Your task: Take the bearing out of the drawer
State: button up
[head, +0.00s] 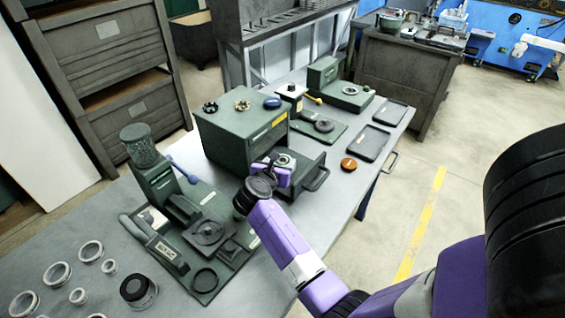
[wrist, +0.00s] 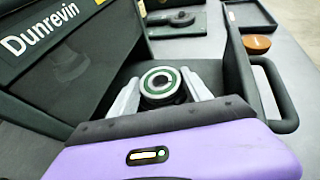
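The bearing, a metal ring with a green band and dark centre, lies in the open drawer. It shows in the wrist view (wrist: 160,82) and in the head view (head: 284,160). The drawer (head: 312,176) sticks out of the green cabinet (head: 240,125); its front wall and handle show at the right of the wrist view (wrist: 286,112). My gripper (head: 273,165) is over the drawer. In the wrist view my gripper (wrist: 160,84) is open, with one light grey finger on each side of the bearing. I cannot tell whether the fingers touch it.
Left of the cabinet stands a green machine (head: 190,225) with a jar. Several metal rings (head: 58,274) lie at the table's front left. Behind the drawer are a green fixture (head: 322,126), an orange round piece (head: 348,164) and dark trays (head: 371,142). The cabinet wall is close beside my gripper.

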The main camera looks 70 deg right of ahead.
jog(key=c, duration=0.9)
jog(key=shift+o, duration=0.2)
jog(key=shift+r, duration=0.15)
